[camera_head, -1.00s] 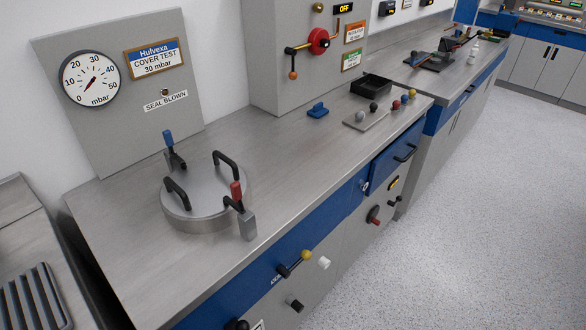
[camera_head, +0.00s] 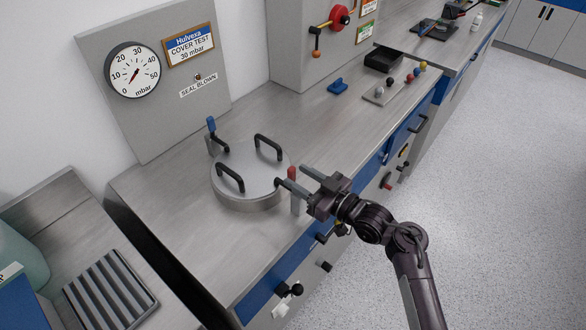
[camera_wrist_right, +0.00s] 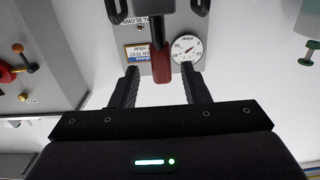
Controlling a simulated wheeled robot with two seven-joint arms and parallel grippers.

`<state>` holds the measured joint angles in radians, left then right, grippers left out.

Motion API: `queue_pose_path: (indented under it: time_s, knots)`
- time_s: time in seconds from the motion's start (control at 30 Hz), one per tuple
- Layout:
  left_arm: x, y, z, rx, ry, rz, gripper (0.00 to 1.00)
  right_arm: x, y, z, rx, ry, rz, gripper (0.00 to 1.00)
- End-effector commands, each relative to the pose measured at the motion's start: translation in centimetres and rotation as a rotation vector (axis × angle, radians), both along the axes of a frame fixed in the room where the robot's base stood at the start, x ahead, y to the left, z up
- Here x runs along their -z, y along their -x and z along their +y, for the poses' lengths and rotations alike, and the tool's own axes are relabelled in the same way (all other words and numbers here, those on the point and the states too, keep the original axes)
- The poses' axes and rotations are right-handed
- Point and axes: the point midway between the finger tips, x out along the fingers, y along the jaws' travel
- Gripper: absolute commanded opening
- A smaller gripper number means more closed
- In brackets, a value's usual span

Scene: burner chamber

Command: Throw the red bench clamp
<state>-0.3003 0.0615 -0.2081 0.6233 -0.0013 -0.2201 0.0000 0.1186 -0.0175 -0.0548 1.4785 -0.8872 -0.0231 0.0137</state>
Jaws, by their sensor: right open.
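The clamp's lower part is partly hidden by the gripper in the head view. My left gripper is not in view.
A blue-handled clamp (camera_head: 211,126) stands at the lid's far left, and the lid has two black handles. A pressure gauge (camera_head: 133,70) is on the panel behind. Knobs line the bench front under my right arm.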

Motion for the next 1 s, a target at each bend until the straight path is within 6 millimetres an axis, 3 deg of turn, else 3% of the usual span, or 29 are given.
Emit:
queue_pose_path:
  time_s: [0.3,0.53,0.83,1.0]
  knots:
    - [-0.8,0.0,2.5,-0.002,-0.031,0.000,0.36,0.0,-1.7,2.3,0.001,0.002,0.001,0.42]
    - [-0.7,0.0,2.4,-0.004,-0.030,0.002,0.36,0.1,-1.7,2.3,0.001,0.002,0.002,0.42]
    - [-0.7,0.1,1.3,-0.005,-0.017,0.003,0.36,0.1,-1.7,2.3,0.001,0.002,0.002,0.03]
    - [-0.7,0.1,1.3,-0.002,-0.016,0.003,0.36,0.1,-1.7,2.3,0.001,0.002,0.002,0.00]
